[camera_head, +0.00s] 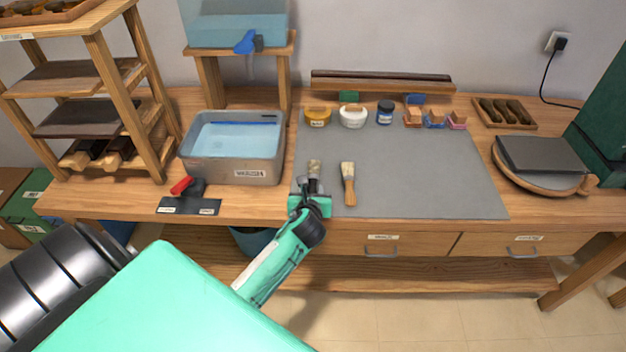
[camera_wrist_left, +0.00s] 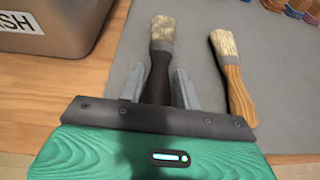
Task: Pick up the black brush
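The black brush (camera_wrist_left: 158,72) has a dark handle and pale bristles and lies on the grey mat (camera_head: 420,185) near its left edge. In the head view its bristles (camera_head: 314,167) show just beyond my left gripper (camera_head: 311,188). In the left wrist view, my left gripper (camera_wrist_left: 157,88) has its two fingers on either side of the black handle, with gaps visible, so it is open around it. The lower end of the handle is hidden behind the gripper body. A second brush with a wooden handle (camera_head: 348,185) lies to the right; it also shows in the left wrist view (camera_wrist_left: 232,80). My right gripper is not in view.
A grey metal basin (camera_head: 235,165) of water stands left of the mat. A red-handled tool (camera_head: 185,188) lies in front of it. Jars (camera_head: 352,117) and small blocks (camera_head: 435,118) line the mat's back edge. The mat's middle and right are clear.

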